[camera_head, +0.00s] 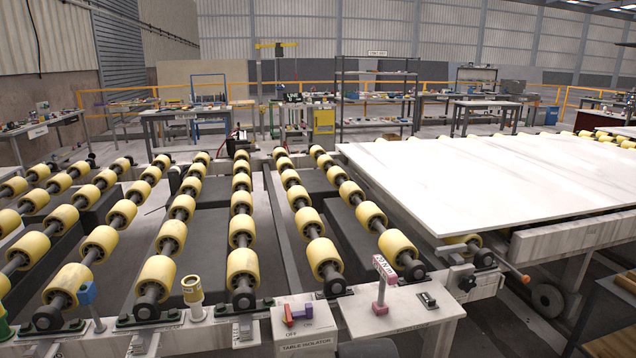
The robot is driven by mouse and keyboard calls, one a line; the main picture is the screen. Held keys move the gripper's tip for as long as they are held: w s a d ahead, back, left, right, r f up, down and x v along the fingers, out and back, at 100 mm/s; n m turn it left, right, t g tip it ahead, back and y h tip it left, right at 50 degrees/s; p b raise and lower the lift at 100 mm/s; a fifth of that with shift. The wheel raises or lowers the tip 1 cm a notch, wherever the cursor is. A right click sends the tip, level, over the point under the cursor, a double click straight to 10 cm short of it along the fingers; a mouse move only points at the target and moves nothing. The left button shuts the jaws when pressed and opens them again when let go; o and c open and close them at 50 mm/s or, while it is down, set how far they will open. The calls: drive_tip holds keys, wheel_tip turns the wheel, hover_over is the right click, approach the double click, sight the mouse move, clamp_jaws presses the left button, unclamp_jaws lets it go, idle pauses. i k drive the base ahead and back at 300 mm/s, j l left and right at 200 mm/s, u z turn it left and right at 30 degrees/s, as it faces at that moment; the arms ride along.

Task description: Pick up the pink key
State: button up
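The pink key (380,292) stands upright on the white front ledge, right of centre in the head view. It looks like a T-shaped tool with a pink top, a thin stem and a wider pink foot. A pale tag with small dark lettering is at its top; I cannot read it for certain. I cannot tell how its foot is seated on the ledge. Nothing is touching it from above. My gripper is not in view.
A box marked "TABLE ISOLATOR" (306,326) with a red and purple switch handle is left of the key. A small dark metal part (427,299) lies right of it. Yellow rollers (325,257) rise behind. A white stone slab (490,180) overhangs at right.

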sight(388, 276)
drive_tip(key=l, duration=0.1)
drive_tip(key=i+l+u, duration=0.35)
drive_tip(key=i+l, duration=0.55)
